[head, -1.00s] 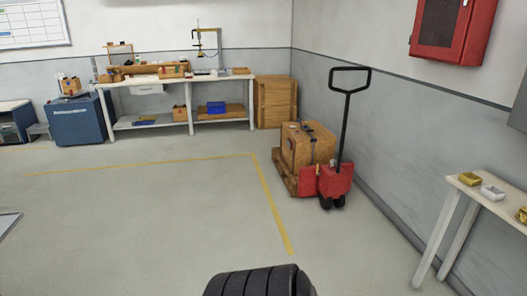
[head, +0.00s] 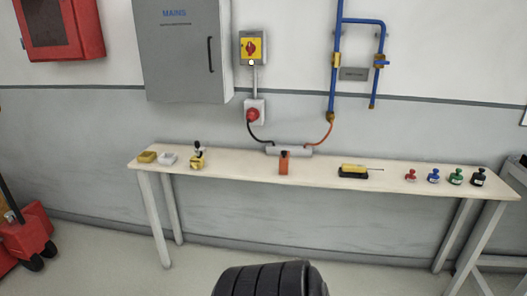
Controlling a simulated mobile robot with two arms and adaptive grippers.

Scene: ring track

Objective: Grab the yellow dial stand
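What looks like the yellow dial stand (head: 197,162) stands upright on the left part of a long narrow table, with a dark upper part on a yellow base. It is small in the head view and its details are hard to make out. Neither of my grippers is in view. Nothing covers the stand.
The table (head: 325,180) runs along the wall. A yellow tray (head: 148,157) and a white tray (head: 167,158) lie left of the stand. An orange item (head: 284,166), a yellow-black tool (head: 354,170) and several coloured knobbed pieces stand right. A red pallet truck (head: 28,235) is far left.

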